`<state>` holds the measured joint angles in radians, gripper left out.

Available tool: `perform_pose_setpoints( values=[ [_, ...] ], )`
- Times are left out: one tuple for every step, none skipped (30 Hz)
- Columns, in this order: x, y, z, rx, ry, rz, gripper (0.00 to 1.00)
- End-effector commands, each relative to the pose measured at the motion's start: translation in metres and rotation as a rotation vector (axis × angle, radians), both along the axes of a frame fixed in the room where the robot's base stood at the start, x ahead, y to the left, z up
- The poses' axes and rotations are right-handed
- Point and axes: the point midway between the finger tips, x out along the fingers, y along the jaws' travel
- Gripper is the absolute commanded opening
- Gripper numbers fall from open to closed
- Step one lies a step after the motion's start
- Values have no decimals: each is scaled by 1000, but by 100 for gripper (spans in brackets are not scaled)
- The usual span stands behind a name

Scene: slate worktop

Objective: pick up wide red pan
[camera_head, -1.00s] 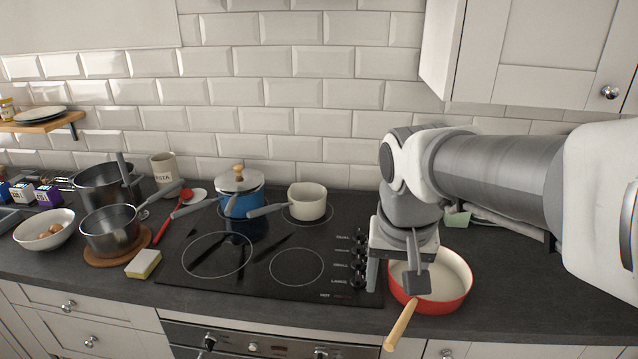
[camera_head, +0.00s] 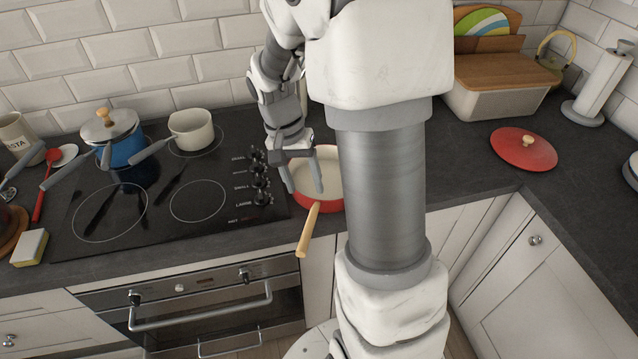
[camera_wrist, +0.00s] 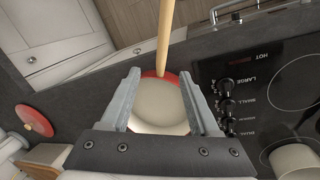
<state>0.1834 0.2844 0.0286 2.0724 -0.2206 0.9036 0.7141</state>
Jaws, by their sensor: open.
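The wide red pan (camera_head: 328,166) sits on the slate worktop just right of the hob, with a cream inside and a wooden handle (camera_head: 308,230) pointing toward the front edge. My arm hides its right part in the head view. My gripper (camera_head: 305,190) is open and empty above the pan's left part. In the wrist view the pan (camera_wrist: 160,103) shows between the two spread fingers of my gripper (camera_wrist: 160,75), with its handle running up out of the picture. I cannot tell whether any finger touches the pan.
The black hob (camera_head: 160,190) lies to the left with a blue pot (camera_head: 122,150) and a cream saucepan (camera_head: 190,130). A red lid (camera_head: 524,150) lies on the right worktop. A bread bin (camera_head: 505,95) stands at the back right. Worktop around the lid is clear.

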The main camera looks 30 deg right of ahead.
Motion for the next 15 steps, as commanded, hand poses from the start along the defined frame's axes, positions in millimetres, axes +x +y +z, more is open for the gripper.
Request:
perform_pose_setpoints(
  values=[
    [-3,-2,-12,2,5,-1,62],
    [-4,-3,-18,2,6,-2,62],
    [-5,-4,-26,1,5,-3,62],
    [-5,-5,-31,2,5,-2,62],
    [-6,-5,-36,2,3,-2,62],
    [-6,-6,-42,1,4,-1,62],
    [-7,-7,-46,1,2,0,62],
    [-7,-7,-49,1,3,-1,62],
    [-7,-7,-52,1,1,0,62],
    [-7,-8,-54,1,1,0,62],
    [-7,-8,-55,1,0,0,62],
    [-8,-8,-56,1,0,-1,62],
    [-8,-8,-58,1,0,-1,62],
    [-8,-8,-60,1,1,-1,62],
    [-8,-9,-63,1,1,0,62]
  ],
)
